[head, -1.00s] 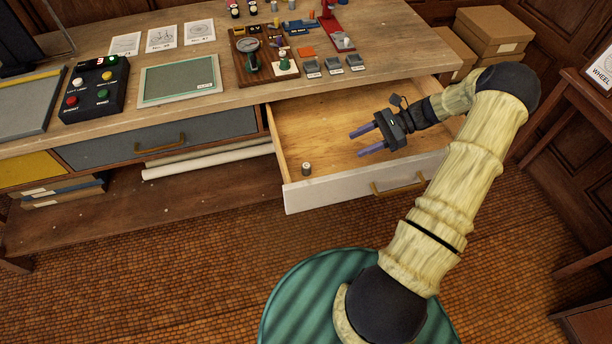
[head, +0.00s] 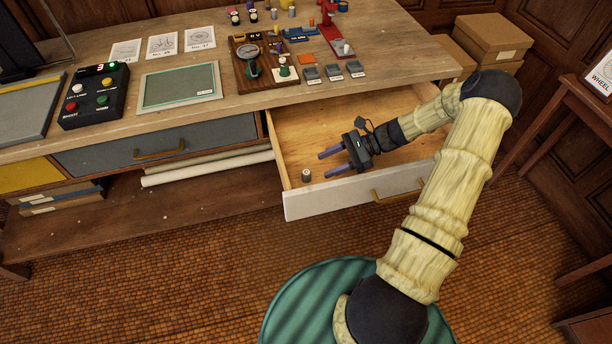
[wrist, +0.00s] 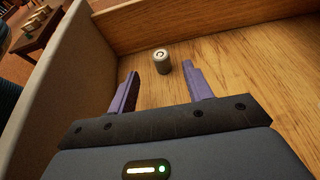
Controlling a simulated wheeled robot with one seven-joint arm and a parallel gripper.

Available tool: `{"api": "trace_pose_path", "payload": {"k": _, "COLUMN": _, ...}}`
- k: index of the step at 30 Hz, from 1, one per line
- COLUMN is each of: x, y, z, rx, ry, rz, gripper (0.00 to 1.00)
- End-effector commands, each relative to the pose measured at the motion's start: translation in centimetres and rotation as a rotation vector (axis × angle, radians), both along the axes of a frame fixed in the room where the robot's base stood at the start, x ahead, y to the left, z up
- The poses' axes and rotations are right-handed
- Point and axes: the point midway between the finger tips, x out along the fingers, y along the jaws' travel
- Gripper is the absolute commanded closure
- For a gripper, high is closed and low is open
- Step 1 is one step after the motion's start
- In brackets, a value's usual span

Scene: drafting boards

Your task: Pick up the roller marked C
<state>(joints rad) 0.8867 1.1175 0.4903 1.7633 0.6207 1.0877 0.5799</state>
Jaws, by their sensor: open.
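A small grey roller (head: 306,175) stands upright in the front left corner of the open drawer (head: 350,197). In the wrist view the roller (wrist: 162,61) has a dark mark on its pale top; I cannot read the letter. My gripper (head: 324,164) is open and empty inside the drawer, to the right of the roller. In the wrist view its two purple fingers (wrist: 163,83) are spread, and the roller stands beyond their tips, roughly between them and apart from them.
The drawer walls stand close to the roller, including the front panel. The desktop (head: 400,55) above holds a control box (head: 96,95), a green board (head: 180,84) and several small parts. Most of the drawer floor is bare.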

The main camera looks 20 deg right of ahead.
Motion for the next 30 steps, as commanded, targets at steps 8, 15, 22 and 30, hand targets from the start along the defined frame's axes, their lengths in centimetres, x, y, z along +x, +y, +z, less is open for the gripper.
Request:
{"api": "trace_pose_path", "payload": {"k": 8, "x": 0.1, "y": 2.3, "z": -1.0, "rx": 0.0, "ry": 0.001, "rz": 0.0, "gripper": 0.5}}
{"api": "trace_pose_path", "payload": {"k": 15, "x": 0.1, "y": 2.3, "z": -1.0, "rx": 0.0, "ry": 0.0, "rz": 0.0, "gripper": 0.5}}
{"api": "trace_pose_path", "payload": {"k": 22, "x": 0.2, "y": 4.4, "z": -2.0, "rx": 0.003, "ry": 0.0, "rz": 0.003, "gripper": 0.5}}
{"api": "trace_pose_path", "payload": {"k": 30, "x": 0.3, "y": 6.9, "z": -3.1, "rx": 0.0, "ry": 0.0, "rz": 0.0, "gripper": 0.5}}
